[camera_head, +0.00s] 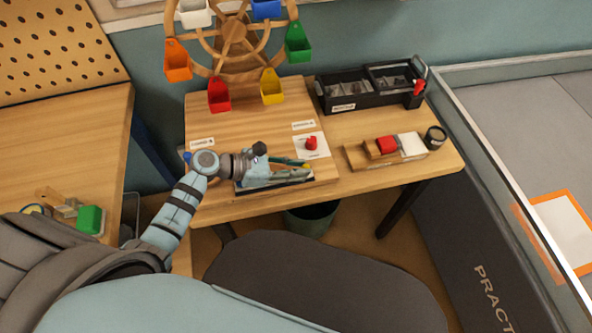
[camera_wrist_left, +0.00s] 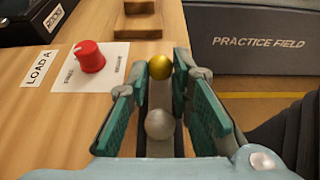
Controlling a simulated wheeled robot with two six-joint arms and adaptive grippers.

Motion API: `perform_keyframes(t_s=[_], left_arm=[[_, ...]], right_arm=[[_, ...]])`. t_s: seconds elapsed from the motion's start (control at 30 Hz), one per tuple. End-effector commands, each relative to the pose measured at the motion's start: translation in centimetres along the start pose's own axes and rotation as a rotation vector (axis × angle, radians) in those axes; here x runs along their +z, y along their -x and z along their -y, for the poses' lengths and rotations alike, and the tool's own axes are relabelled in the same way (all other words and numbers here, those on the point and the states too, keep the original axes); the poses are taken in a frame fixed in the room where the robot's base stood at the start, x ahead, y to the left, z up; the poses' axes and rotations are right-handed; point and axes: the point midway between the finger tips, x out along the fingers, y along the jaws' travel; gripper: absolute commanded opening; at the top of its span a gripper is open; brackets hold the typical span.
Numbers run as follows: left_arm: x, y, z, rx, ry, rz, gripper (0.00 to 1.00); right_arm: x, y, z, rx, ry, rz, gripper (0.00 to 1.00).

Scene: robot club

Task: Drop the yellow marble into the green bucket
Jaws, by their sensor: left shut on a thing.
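The yellow marble (camera_wrist_left: 159,67) is between the tips of my left gripper (camera_wrist_left: 162,70), shut on it, over or in the marble tray (camera_head: 243,188) at the table's front edge. A silver marble (camera_wrist_left: 159,125) lies nearer the wrist, between the teal fingers. In the head view my left gripper (camera_head: 305,172) reaches in from the left, low over the tray. The green bucket (camera_head: 298,48) hangs at the right side of the wooden Ferris wheel, well behind the gripper. My right gripper is not in view.
Yellow (camera_head: 271,88), red (camera_head: 219,96) and orange (camera_head: 178,61) buckets hang on the wheel (camera_head: 234,30). A red knob (camera_head: 311,143) stands behind the gripper. A black organizer (camera_head: 370,90) and wooden holder (camera_head: 360,158) are right. A dark green bin (camera_head: 312,218) stands below the table.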

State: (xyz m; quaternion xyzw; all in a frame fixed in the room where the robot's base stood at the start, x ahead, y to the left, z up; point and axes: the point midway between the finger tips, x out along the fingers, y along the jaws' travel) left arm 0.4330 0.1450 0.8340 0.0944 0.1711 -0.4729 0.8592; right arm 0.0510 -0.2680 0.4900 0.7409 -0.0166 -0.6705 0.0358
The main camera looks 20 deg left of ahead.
Motion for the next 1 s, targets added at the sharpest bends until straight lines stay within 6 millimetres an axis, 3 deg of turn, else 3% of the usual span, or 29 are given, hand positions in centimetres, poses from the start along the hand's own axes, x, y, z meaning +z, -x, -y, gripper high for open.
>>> perform_keyframes(t_s=[0.4,0.43,0.57,1.0], left_arm=[[-0.75,-0.31,0.0,0.0,0.0,0.0,0.04],[-0.76,-0.31,0.0,0.0,0.0,0.0,0.22],[-0.63,-0.26,0.0,0.0,0.0,0.0,0.4],[-0.66,0.52,-0.04,0.001,-0.001,-0.002,0.4]], right_arm=[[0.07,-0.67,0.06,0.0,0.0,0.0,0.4],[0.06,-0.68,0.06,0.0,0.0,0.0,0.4],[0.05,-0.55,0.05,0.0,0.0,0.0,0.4],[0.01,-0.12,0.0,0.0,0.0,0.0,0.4]])
